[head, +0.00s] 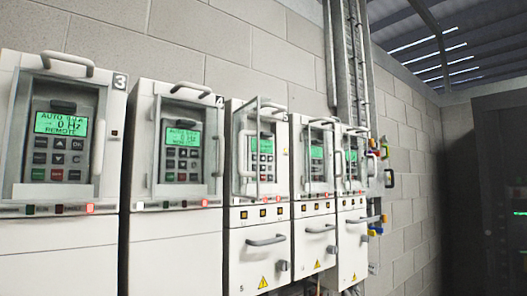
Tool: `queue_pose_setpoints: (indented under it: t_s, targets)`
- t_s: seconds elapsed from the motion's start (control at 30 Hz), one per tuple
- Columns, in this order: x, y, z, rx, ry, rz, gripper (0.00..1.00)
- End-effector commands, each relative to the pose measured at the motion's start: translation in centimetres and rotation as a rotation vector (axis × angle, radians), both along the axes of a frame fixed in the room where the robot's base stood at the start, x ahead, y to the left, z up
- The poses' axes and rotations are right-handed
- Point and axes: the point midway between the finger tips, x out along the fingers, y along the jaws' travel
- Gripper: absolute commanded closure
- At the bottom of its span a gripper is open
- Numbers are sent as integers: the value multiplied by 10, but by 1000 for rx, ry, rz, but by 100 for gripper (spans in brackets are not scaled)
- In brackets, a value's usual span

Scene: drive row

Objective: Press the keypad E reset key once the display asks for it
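Several white drive cabinets stand in a row along the wall, each with a keypad and a lit green display. The nearest, marked 3, has a display (61,123) reading AUTO, 0 Hz and REMOTE, above a keypad (57,158) with a red key at its lower right. Cabinet 4 has a similar display (182,137), and so does cabinet 5 (262,146). Two farther displays (317,153) (352,156) are too small to read. I cannot make out a letter E or a reset request anywhere. My gripper is not in view.
Handles stick out around the keypads, such as the one on cabinet 3 (99,147). Lower handles (266,240) project from the farther cabinets. Red lamps (89,209) glow below the keypads. A dark rack (500,200) stands at the right. Coloured padlocks (383,150) hang beyond the row.

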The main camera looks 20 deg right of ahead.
Motion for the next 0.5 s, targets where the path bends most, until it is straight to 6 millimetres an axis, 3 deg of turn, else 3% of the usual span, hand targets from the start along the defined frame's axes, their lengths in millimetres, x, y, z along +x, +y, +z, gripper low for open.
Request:
queue_pose_setpoints:
  t_s: [0.03,0.13,0.5]
  targets:
    - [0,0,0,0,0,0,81]
    - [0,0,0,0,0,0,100]
    - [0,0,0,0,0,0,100]
